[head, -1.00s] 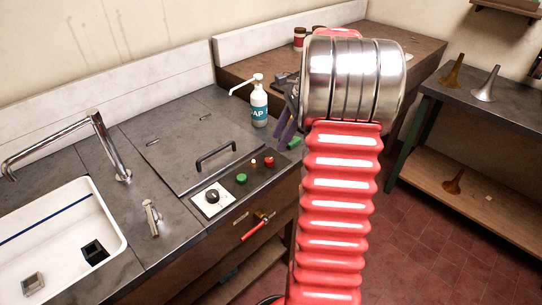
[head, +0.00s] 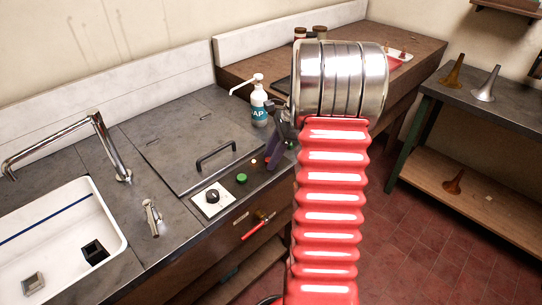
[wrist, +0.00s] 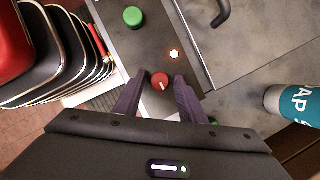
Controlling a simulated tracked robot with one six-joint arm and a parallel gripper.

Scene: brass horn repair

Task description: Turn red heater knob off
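The red heater knob (wrist: 160,80) with a pale pointer line is on the dark control panel (wrist: 146,48) in the wrist view. My gripper (wrist: 160,77) is open, with one dark purple finger on each side of the knob. Small gaps show between the fingers and the knob; contact is not clear. In the head view my gripper (head: 271,157) is over the panel's right end and hides the red knob. A small lit indicator lamp (head: 254,161) is beside it; it also glows in the wrist view (wrist: 174,54).
A green button (head: 242,178) and a black dial (head: 212,196) on a white plate are left of the gripper. A lid handle (head: 216,156) is behind the panel. A soap bottle (head: 259,108) stands close behind the gripper. A red-handled valve (head: 258,227) is on the front below.

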